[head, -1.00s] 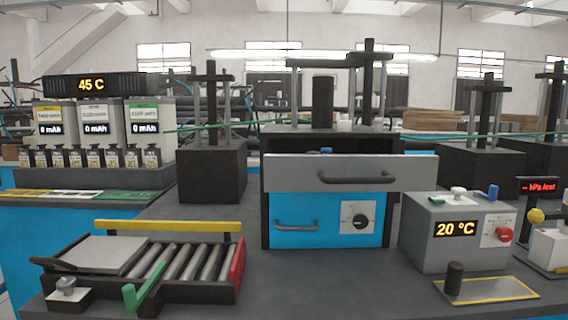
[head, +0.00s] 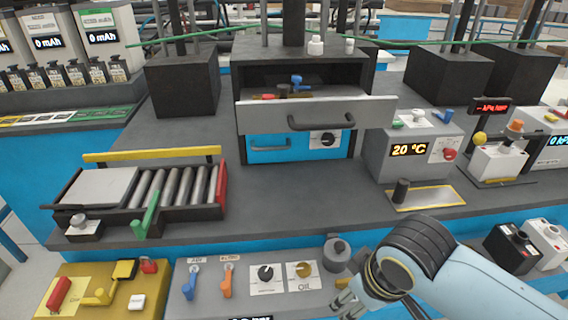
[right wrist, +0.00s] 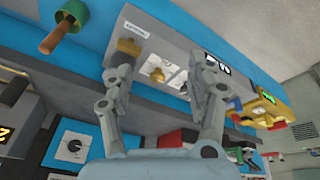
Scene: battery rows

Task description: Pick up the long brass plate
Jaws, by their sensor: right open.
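No piece can be told for certain as the long brass plate. In the head view an open grey-fronted drawer (head: 315,113) holds small red, brownish and blue parts, mostly hidden by its front. A long yellow bar (head: 152,155) lies behind the roller tray at left. My right gripper (head: 350,299) is low in the head view, in front of the bench and beside the lower control panel, well below the drawer. In the right wrist view its two fingers (right wrist: 163,88) stand wide apart with nothing between them. My left gripper does not show.
The roller tray (head: 70,207) stands at left on the bench. A grey box (head: 412,150) reading 20 °C and a yellow-edged plate (head: 428,198) with a black knob stand at right. The bench top (head: 300,195) before the drawer is clear. Lower panels carry levers and knobs.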

